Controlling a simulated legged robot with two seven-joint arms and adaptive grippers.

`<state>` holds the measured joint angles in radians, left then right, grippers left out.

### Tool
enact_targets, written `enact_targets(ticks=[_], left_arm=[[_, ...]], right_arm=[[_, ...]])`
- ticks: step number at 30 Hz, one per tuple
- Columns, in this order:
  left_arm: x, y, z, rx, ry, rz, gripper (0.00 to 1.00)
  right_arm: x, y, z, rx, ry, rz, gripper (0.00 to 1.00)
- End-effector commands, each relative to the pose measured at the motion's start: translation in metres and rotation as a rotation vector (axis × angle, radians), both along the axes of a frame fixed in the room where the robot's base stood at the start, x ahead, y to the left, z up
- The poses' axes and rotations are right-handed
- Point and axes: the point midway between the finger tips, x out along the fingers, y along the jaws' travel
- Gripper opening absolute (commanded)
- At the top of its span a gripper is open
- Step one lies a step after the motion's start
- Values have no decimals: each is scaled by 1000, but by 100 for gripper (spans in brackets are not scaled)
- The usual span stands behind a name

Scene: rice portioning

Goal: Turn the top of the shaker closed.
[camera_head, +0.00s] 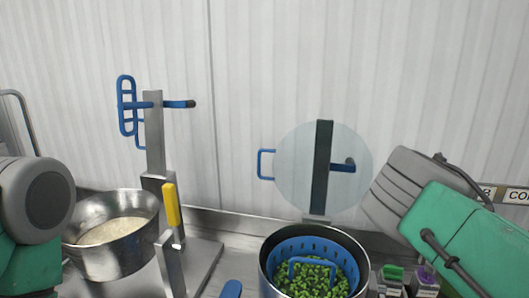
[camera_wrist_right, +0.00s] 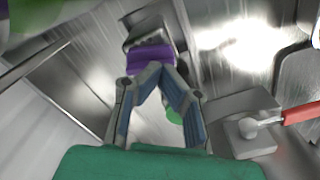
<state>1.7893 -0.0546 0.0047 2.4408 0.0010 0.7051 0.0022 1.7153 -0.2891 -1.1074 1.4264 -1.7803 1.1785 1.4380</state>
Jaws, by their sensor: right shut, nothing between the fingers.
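In the head view two small shakers stand at the lower right, one with a green top (camera_head: 392,273) and one with a purple top (camera_head: 427,274). In the right wrist view a shaker with a purple band (camera_wrist_right: 150,58) is just beyond my right gripper (camera_wrist_right: 156,70). The right fingers are shut and empty, with their tips together in front of the purple part. I cannot tell whether they touch it. A green shape (camera_wrist_right: 174,116) shows partly behind the right finger. The right fingers are hidden in the head view. My left gripper is out of view.
A pot (camera_head: 268,258) with a blue basket (camera_head: 315,249) of green vegetables stands left of the shakers. A steel bowl of rice (camera_head: 100,263) is at the left by a stand (camera_head: 154,135). A red-handled utensil (camera_wrist_right: 300,112) lies at the right in the wrist view.

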Motion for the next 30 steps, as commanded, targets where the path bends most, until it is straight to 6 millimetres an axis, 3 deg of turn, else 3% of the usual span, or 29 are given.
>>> enact_targets(ticks=[4,16,24,30], left_arm=[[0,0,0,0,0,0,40],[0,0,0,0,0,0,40],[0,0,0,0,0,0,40],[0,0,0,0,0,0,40]], right_arm=[[0,0,0,-1,0,-147,0],[0,0,0,-1,0,-218,0],[0,0,0,-2,1,-605,0],[0,0,0,-1,1,-779,0]])
